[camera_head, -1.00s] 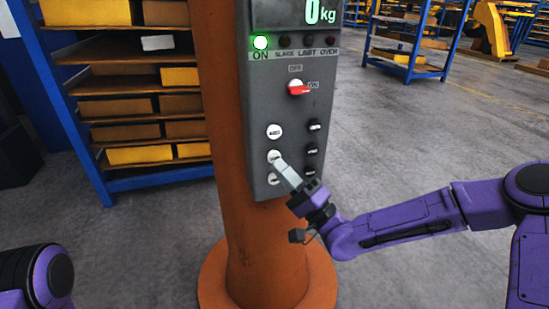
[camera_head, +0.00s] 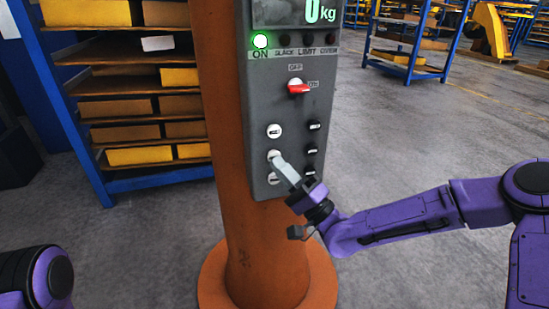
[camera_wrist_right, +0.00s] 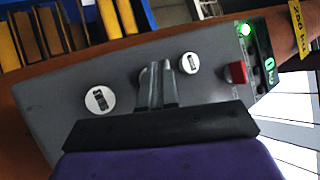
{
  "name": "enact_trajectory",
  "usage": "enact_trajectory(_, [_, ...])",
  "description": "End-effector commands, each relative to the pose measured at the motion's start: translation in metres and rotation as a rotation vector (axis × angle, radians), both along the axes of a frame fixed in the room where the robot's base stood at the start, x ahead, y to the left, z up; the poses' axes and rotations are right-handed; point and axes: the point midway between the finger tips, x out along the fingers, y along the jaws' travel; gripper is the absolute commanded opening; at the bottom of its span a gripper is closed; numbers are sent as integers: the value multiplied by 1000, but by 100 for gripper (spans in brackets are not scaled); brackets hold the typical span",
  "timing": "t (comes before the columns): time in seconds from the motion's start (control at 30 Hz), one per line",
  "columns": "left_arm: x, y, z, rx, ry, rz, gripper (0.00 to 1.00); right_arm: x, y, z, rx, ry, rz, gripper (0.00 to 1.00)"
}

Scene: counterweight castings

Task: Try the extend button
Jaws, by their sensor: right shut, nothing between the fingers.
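The grey control panel (camera_head: 258,100) is mounted on an orange column. Three white round buttons run down its left side: the top one (camera_head: 274,131), the middle one (camera_head: 274,156) and the lowest one (camera_head: 272,178). Their labels are too small to read. My right gripper (camera_head: 277,162) is shut and empty, its fingertips at the middle button and partly covering it. In the right wrist view the fingertips (camera_wrist_right: 160,66) overlap that button's edge; whether they touch it I cannot tell. My left gripper is out of view; only my left arm shows.
The red switch (camera_head: 298,88) points toward ON. The green ON lamp (camera_head: 261,41) is lit and the display (camera_head: 310,13) reads 0 kg. Black knobs (camera_head: 313,151) line the panel's right side.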

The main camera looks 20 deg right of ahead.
Motion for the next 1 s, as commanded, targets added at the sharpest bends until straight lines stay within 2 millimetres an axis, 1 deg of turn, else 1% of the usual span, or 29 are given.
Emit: enact_trajectory(1.0, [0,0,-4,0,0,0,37,9,0,0,1,0,-1,0])
